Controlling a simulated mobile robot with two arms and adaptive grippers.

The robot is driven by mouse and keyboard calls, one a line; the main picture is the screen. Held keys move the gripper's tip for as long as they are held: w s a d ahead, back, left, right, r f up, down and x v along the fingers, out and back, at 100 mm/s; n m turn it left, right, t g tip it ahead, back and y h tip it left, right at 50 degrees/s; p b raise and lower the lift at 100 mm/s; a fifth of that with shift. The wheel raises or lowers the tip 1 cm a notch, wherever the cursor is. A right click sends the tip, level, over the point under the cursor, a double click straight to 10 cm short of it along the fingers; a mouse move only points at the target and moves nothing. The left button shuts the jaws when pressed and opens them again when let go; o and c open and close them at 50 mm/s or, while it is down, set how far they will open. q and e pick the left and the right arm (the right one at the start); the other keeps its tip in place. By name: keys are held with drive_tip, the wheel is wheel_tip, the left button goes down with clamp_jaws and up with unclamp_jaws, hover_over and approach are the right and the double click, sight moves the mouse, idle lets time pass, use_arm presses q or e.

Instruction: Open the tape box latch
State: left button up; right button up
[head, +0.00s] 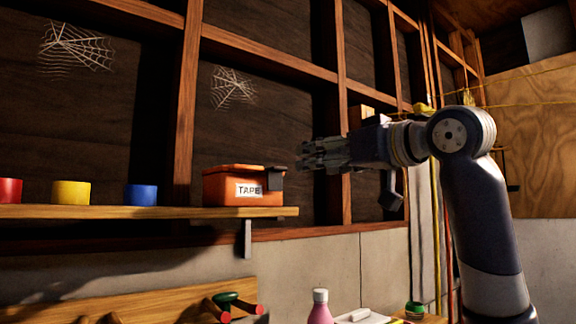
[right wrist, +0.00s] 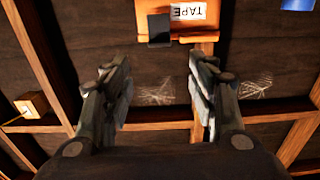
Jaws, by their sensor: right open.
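The orange tape box (head: 225,188) with a white TAPE label sits near the right end of the wooden shelf, its lid looking closed. A dark grey latch (head: 275,179) is at the box's right front corner. My right gripper (head: 305,155) is to the right of the box and slightly above the latch, apart from both. In the right wrist view the box (right wrist: 188,20) and latch (right wrist: 159,30) appear at the top, beyond the fingertips. The right gripper (right wrist: 156,72) is open and empty, fingers wide apart. My left gripper is not in view.
The wooden shelf (head: 130,212) also holds red (head: 10,191), yellow (head: 70,193) and blue (head: 141,195) tape rolls left of the box. Wall studs stand behind. Below are a pink bottle (head: 320,308) and a rack with handles (head: 225,302).

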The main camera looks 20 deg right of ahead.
sight(282, 168)
drive_tip(key=p+x, duration=0.5)
drive_tip(key=x, duration=0.6)
drive_tip(key=shift+f+p, duration=0.2)
drive_tip(key=shift+p, duration=0.15)
drive_tip(key=c, duration=1.1)
